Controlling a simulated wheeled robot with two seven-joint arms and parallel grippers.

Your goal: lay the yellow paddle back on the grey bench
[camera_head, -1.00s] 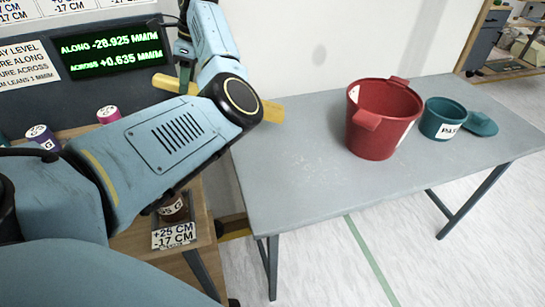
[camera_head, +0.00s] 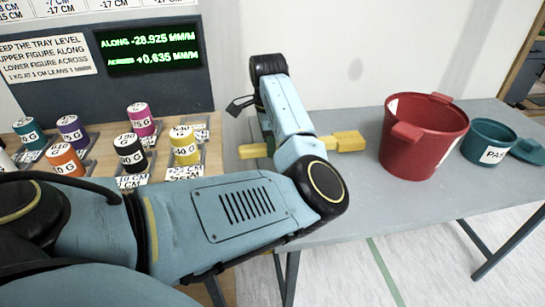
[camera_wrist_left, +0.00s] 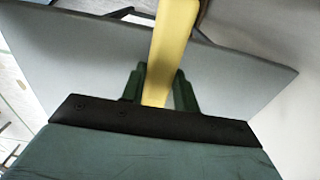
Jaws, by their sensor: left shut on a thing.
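The yellow paddle (camera_head: 347,142) lies crosswise behind my left forearm in the head view, over the left end of the grey bench (camera_head: 385,205). Its middle is hidden by my arm. In the left wrist view my left gripper (camera_wrist_left: 160,84) is shut on the paddle (camera_wrist_left: 173,35), with one dark green finger on each side. The bench top (camera_wrist_left: 85,70) shows beyond the fingers. I cannot tell how high the paddle is above the bench. My right gripper is not in view.
A red bucket (camera_head: 425,150) and a teal pot (camera_head: 483,150) with its lid (camera_head: 528,151) stand on the bench, right of the paddle. Several labelled weights, one yellow (camera_head: 185,148), stand on a wooden table at left. The bench front is clear.

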